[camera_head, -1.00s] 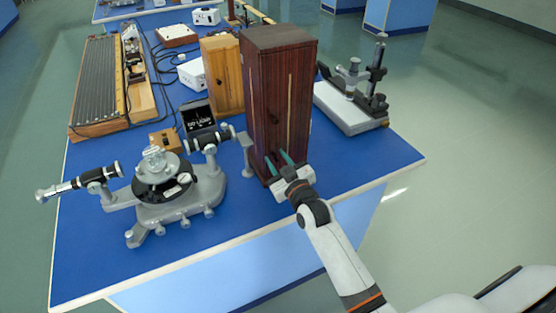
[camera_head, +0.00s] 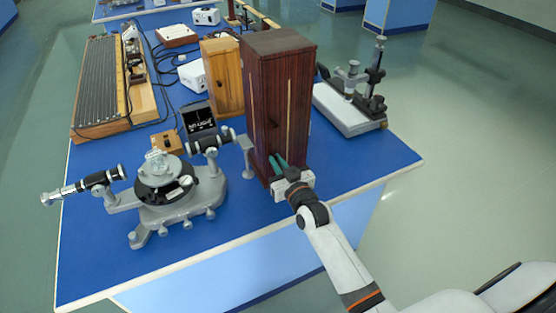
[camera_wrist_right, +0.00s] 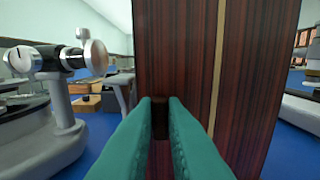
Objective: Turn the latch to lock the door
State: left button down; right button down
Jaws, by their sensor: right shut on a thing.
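A tall dark reddish-brown wooden cabinet (camera_head: 270,100) stands upright near the front edge of the blue bench; its striped front also fills the middle of the right wrist view (camera_wrist_right: 178,50). My right gripper (camera_head: 278,161) is at the lower front of the cabinet. In the right wrist view its green fingers (camera_wrist_right: 160,106) are shut on a small dark latch (camera_wrist_right: 160,120), which stands upright between the fingertips. In the head view the latch is hidden by the fingers. My left gripper is not in view.
A grey spectrometer (camera_head: 165,195) with telescope tubes stands left of the cabinet. A lighter wooden box (camera_head: 222,75) is behind it. A grey-based microscope stand (camera_head: 350,108) is to the right. The bench's front right corner (camera_head: 375,165) is clear.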

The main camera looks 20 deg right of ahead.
jog(key=c, duration=1.5)
grip_release()
jog(key=shift+s, duration=0.1)
jog(key=s, duration=0.4)
jog(key=s+b, duration=0.1)
jog(key=s, duration=0.6)
jog(key=shift+s+d, duration=0.25)
jog(key=shift+s, duration=0.15)
